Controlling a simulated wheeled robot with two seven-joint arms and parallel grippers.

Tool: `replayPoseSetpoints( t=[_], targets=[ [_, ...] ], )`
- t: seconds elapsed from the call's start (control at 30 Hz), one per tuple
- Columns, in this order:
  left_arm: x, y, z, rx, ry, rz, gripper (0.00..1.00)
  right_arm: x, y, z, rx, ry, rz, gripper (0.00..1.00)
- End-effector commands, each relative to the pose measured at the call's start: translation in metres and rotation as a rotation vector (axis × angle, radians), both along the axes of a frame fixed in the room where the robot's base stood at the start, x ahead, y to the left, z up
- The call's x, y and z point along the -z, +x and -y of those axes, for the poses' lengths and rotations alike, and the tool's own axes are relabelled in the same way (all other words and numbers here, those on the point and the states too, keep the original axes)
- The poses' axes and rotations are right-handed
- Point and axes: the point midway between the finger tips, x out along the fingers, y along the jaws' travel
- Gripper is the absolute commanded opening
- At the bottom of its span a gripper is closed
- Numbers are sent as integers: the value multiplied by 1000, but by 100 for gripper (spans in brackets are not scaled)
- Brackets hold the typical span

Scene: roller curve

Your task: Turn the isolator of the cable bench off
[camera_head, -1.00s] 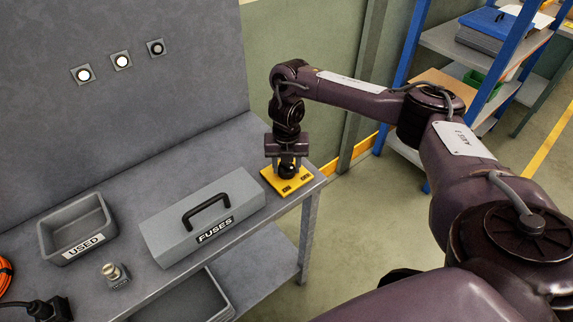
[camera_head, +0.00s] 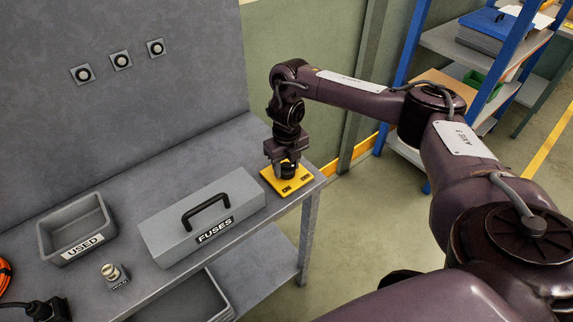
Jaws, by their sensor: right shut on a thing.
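The isolator is a yellow plate (camera_head: 298,185) with a black knob (camera_head: 288,168), at the right end of the grey bench (camera_head: 150,180). My right gripper (camera_head: 287,168) reaches down over the plate and is shut on the knob, partly hiding it. The gripper is turned at an angle to the plate. Three round lamps on the back panel, the left lamp (camera_head: 80,74), the middle lamp (camera_head: 121,61) and the right lamp (camera_head: 156,48), are all dark. My left gripper is not in view.
A grey FUSES box (camera_head: 165,235) with a black handle stands left of the isolator. A USED tray (camera_head: 75,229), a small metal fitting (camera_head: 113,274) and a black plug (camera_head: 45,309) lie farther left. A blue-framed shelf (camera_head: 405,60) stands behind my right arm.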

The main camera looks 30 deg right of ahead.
Motion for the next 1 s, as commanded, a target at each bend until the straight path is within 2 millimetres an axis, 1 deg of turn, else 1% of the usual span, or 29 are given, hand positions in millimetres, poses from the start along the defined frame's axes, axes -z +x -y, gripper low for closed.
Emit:
replayPoseSetpoints(
  t=[0.33,0.37,0.5,0.53,0.77,0.83,0.93,1.0],
  targets=[
    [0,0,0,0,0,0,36,-2,2,0,-5,0,5,21],
    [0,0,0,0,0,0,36,-2,2,0,-4,0,5,45],
    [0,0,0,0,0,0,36,-2,1,0,-4,0,4,64],
    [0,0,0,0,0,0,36,-1,1,0,-4,0,3,66],
    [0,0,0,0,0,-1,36,-1,0,0,-3,0,2,66],
    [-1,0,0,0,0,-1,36,-4,1,0,-4,0,3,66],
    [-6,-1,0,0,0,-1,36,-15,2,0,-6,-1,5,66],
    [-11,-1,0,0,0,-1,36,-28,2,1,-5,-1,6,66]
  ],
)
